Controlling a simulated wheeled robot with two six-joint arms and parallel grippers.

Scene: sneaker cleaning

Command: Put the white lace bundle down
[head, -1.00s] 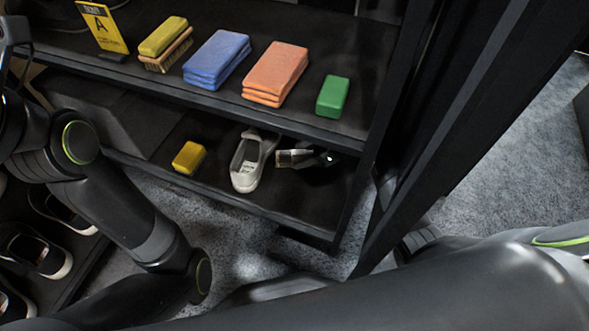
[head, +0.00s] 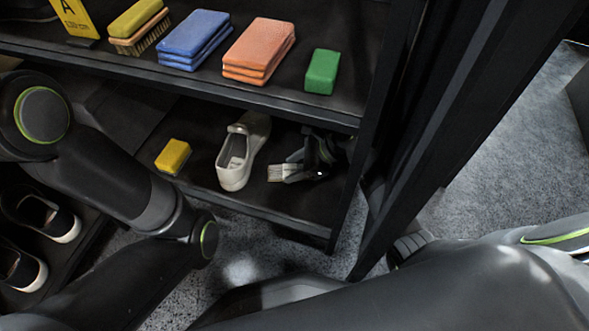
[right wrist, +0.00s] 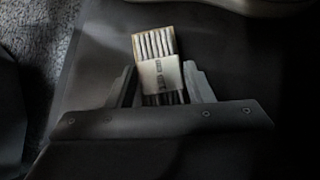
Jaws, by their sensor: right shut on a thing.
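The white lace bundle (head: 284,173) is at the lower shelf (head: 200,180), right of a white sneaker (head: 243,150). My right gripper (head: 305,165) is shut on it, reaching in from the right side of the shelf. In the right wrist view the bundle (right wrist: 157,70), pale strands with a printed band around them, sits between the two fingers of the right gripper (right wrist: 160,88). It lies over or just above a dark surface; I cannot tell whether it touches. My left gripper is not in view; only my left arm shows at the left.
A yellow sponge (head: 173,157) lies left of the sneaker. The upper shelf (head: 190,85) overhangs, holding a brush (head: 138,27), blue cloths (head: 196,38), orange cloths (head: 259,50) and a green block (head: 322,71). A dark post (head: 370,140) stands at the right. Dark shoes (head: 40,215) sit at lower left.

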